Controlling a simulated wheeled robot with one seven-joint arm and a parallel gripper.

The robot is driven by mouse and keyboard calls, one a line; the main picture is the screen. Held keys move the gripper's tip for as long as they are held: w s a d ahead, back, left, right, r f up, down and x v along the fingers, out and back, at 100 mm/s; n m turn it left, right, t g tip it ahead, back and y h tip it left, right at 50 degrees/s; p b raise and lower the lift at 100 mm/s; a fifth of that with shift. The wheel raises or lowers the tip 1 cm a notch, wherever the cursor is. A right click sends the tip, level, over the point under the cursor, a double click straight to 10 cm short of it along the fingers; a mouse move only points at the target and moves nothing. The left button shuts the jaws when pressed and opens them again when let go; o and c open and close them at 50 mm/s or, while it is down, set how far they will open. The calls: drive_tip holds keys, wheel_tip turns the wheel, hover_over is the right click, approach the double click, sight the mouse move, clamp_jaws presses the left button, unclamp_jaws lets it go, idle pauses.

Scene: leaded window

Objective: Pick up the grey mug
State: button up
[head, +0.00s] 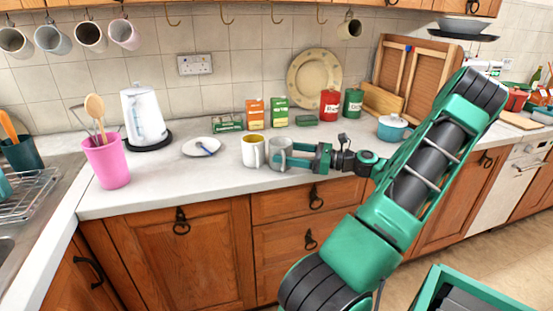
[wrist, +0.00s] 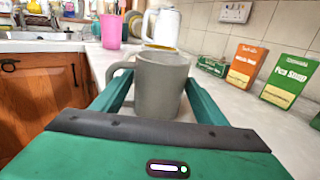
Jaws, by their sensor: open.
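The grey mug (head: 278,155) stands upright on the worktop, near its front edge. In the wrist view the grey mug (wrist: 160,88) fills the middle, its handle pointing left. My gripper (head: 300,157) is open, low over the worktop, with one finger on each side of the mug. The mug's body is between the fingers; I cannot tell whether either touches it. In the head view the gripper hides part of the mug's right side.
A white mug with a yellow inside (head: 253,152) stands close on the left of the grey mug. A plate (head: 201,147), kettle (head: 143,117) and pink pot (head: 106,163) are further left. Boxes (head: 255,113) and tins (head: 330,105) stand behind. A blue pot (head: 392,129) is right.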

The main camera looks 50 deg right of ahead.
sight(270, 150)
drive_tip(key=shift+x, duration=2.85)
drive_tip(key=c, duration=1.3)
drive_tip(key=shift+o, duration=0.2)
drive_tip(key=shift+r, duration=0.1)
